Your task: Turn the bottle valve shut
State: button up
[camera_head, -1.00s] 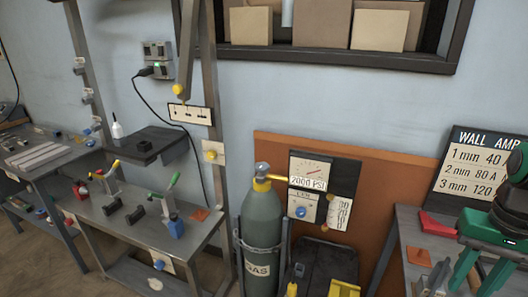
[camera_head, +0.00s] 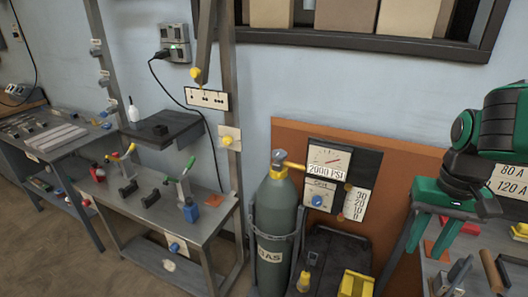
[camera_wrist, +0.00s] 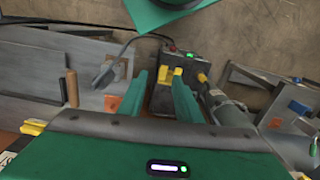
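The grey-green gas bottle (camera_head: 276,215) stands upright in a dark cradle in the head view, marked GAS. Its valve (camera_head: 279,157) is a grey knob on top, beside a yellow fitting that leads right towards the gauge board. My gripper (camera_head: 426,250) hangs to the right of the bottle, well apart from it, with its green fingers spread and pointing down. In the wrist view my gripper (camera_wrist: 160,82) is open with nothing between its fingers. A grey-green cylinder (camera_wrist: 230,110), probably the bottle, lies to the right of the fingers there; its valve is not clear.
A gauge board (camera_head: 330,180) reading 2000 PSI stands right behind the bottle. A dark machine (camera_head: 330,260) sits on the bottle's right, with a yellow box (camera_head: 355,284) in front. A tool bench (camera_head: 455,250) lies under my gripper. A clamp bench (camera_head: 160,222) stands left.

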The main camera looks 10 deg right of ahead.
jog(key=shift+a, duration=0.15)
jog(key=o, duration=0.8)
jog(key=shift+s+r, duration=0.25)
jog(key=shift+r, duration=0.2)
notch_tip(320, 180, up, 7)
jog(key=n, duration=1.7)
send_over(279, 152)
notch_tip(279, 152, down, 11)
jog(key=shift+s+r, duration=0.15)
jog(key=shift+r, duration=0.05)
jog(key=shift+c, duration=0.2)
